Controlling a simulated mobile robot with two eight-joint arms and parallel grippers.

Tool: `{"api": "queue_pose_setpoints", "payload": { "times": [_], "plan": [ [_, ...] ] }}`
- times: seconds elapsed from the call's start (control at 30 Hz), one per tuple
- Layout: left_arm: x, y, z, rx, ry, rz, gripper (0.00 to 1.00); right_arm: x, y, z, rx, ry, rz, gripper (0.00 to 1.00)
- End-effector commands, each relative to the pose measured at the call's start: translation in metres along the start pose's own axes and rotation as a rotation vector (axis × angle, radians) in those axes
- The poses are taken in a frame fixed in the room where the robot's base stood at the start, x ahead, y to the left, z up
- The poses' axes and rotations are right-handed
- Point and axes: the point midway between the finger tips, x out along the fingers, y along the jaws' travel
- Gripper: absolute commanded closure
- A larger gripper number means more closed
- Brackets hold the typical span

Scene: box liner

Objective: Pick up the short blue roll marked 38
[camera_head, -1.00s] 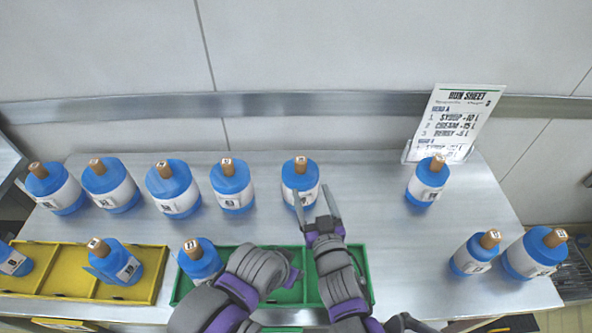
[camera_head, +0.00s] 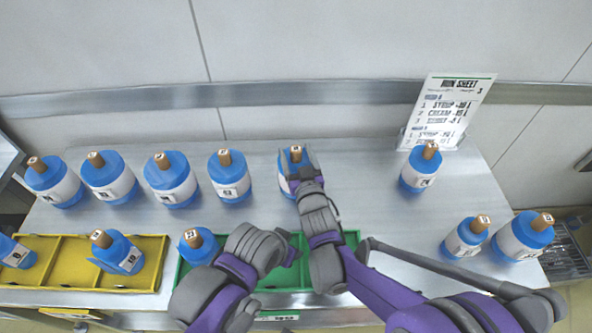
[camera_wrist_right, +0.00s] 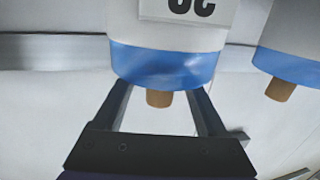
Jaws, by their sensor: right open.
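The blue roll (camera_head: 296,163) with a white band and brown top stands in the back row, right of several similar rolls. My right gripper (camera_head: 298,171) is at this roll and partly hides it. In the right wrist view the roll (camera_wrist_right: 165,65) appears upside down, its blue end between the two spread fingers of the open right gripper (camera_wrist_right: 160,98). Its label is cut off at the top edge, so the number cannot be read for sure. My left gripper (camera_head: 290,255) is low over the green tray; its fingers do not show clearly.
A yellow tray (camera_head: 155,245) and a green tray (camera_head: 180,272) lie along the front edge, with rolls in them. Another roll (camera_head: 420,168) stands by the run sheet sign (camera_head: 448,110). Two rolls (camera_head: 465,238) (camera_head: 522,237) stand at right. The middle right of the table is clear.

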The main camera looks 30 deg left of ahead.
Motion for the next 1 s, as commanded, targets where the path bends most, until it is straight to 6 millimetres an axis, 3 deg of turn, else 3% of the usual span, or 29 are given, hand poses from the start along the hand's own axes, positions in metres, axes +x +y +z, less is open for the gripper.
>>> {"api": "queue_pose_setpoints", "payload": {
  "times": [0.23,0.63,1.0],
  "plan": [
    [0.0002,0.0000,0.0003,0.000,0.000,0.000,0.50,0.0014,-0.0003,0.0005,0.000,0.000,0.000,0.27],
    [0.0001,0.0000,0.0002,0.000,0.000,0.000,0.50,0.0011,-0.0003,0.0004,0.000,0.000,0.000,0.99],
    [0.0001,0.0000,0.0002,0.000,0.000,0.000,0.50,0.0010,-0.0003,0.0003,0.000,0.000,0.000,1.00]
  ]
}}
